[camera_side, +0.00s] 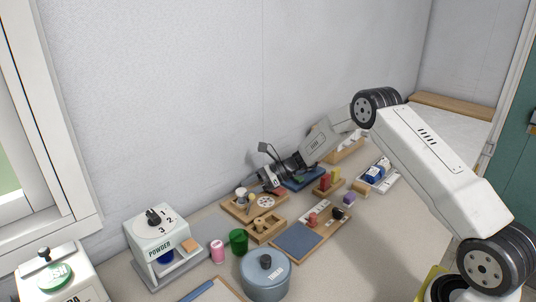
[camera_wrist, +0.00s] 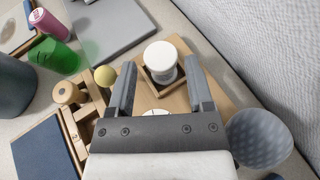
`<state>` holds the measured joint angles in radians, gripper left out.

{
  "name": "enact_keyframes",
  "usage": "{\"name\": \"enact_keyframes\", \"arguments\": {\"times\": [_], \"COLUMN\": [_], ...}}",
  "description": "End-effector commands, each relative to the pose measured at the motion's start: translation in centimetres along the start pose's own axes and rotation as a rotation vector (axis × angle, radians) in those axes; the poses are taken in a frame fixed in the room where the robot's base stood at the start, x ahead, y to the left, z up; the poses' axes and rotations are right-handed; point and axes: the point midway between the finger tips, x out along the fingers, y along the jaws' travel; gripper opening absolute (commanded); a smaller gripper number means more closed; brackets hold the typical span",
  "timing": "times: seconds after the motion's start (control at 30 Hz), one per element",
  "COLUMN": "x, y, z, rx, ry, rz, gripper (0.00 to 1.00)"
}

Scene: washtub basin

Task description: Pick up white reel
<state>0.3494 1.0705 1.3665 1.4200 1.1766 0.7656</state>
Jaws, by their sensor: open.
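The white reel (camera_wrist: 161,56) stands upright in a square recess of a wooden tray (camera_wrist: 215,92) in the wrist view. In the side view the reel (camera_side: 241,191) shows small at the tray's left end, just left of my gripper (camera_side: 262,180). My gripper (camera_wrist: 159,66) is open and empty, with one finger on each side of the reel in the wrist picture. The fingers look apart from the reel; I cannot tell how far above it they are.
A grey-blue dimpled ball (camera_wrist: 260,138) lies right of the gripper. A wooden holder (camera_wrist: 90,115), a yellow ball (camera_wrist: 105,76), a green cup (camera_side: 238,240) and a pink spool (camera_side: 217,251) are nearby. The powder dispenser (camera_side: 157,237) and lidded pot (camera_side: 265,277) stand farther off.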

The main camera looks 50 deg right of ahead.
Motion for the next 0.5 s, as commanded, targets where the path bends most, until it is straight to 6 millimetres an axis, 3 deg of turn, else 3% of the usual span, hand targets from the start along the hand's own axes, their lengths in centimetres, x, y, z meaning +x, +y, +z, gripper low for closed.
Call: {"name": "enact_keyframes", "arguments": {"times": [0.5], "x": [4.8], "y": [0.0], "z": [0.2], "rx": [-0.001], "ry": [0.003], "rz": [0.0], "gripper": [0.66]}}
